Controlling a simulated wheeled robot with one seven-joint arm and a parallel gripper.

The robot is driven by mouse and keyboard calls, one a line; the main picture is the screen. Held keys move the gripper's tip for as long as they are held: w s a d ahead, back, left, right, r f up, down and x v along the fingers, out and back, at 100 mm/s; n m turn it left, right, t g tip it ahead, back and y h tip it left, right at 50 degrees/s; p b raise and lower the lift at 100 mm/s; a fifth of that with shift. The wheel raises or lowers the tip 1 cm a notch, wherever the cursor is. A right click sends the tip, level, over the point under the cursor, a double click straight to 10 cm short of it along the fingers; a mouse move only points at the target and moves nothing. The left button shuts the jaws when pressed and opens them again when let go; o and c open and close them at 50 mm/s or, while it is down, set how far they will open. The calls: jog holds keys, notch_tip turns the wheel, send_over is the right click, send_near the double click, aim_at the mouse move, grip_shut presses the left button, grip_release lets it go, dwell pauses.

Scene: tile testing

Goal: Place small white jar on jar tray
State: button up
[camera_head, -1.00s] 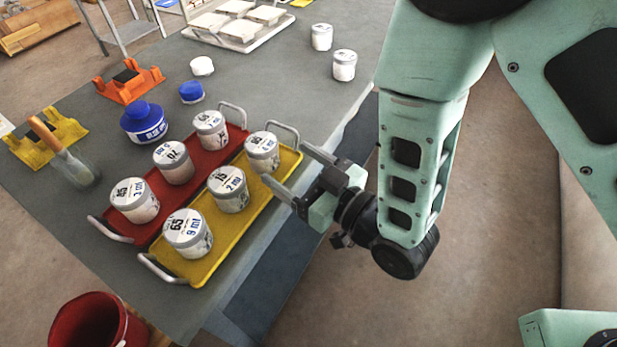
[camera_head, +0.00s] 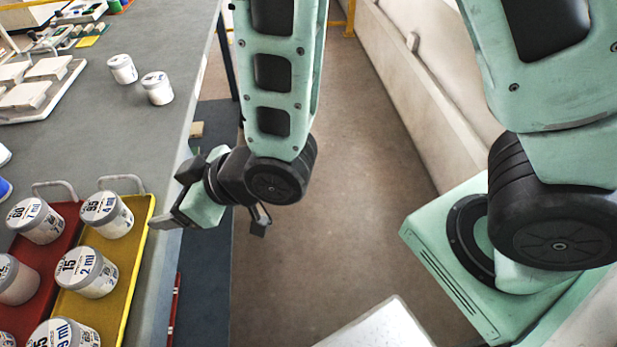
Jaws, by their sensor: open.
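Two small white jars with grey lids stand apart from the trays on the grey table: one jar (camera_head: 122,69) is farther left, the other jar (camera_head: 158,88) is nearer the table's right edge. A yellow jar tray (camera_head: 126,262) at the lower left holds white labelled jars, one of them (camera_head: 107,214) at its far end. A red jar tray (camera_head: 55,248) beside it also holds labelled jars. Both trays are cut off by the frame. My gripper (camera_head: 168,200) is open and empty at the table's right edge, just right of the yellow tray. It is partly hidden by its own wrist.
A white rack with pale blocks (camera_head: 62,92) stands at the upper left of the grey table (camera_head: 140,140). A blue object (camera_head: 4,189) is cut off at the left edge. Table between the jars and trays is clear. Open floor (camera_head: 340,200) lies to the right.

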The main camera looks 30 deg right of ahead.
jog(key=s+d+r+m+g+h, duration=0.1)
jog(key=s+d+r+g+h, duration=0.2)
jog(key=s+d, duration=0.3)
jog(key=s+d+r+m+g+h, duration=0.1)
jog(key=s+d+r+g+h, duration=0.3)
jog(key=s+d, duration=0.3)
jog(key=d+h, duration=0.1)
jog(key=d, duration=0.2)
jog(key=shift+d+r+h, duration=0.15)
jog(key=shift+r+h, duration=0.15)
jog(key=shift+r, duration=0.05)
notch_tip(320, 180, up, 3)
jog(key=p, duration=0.3)
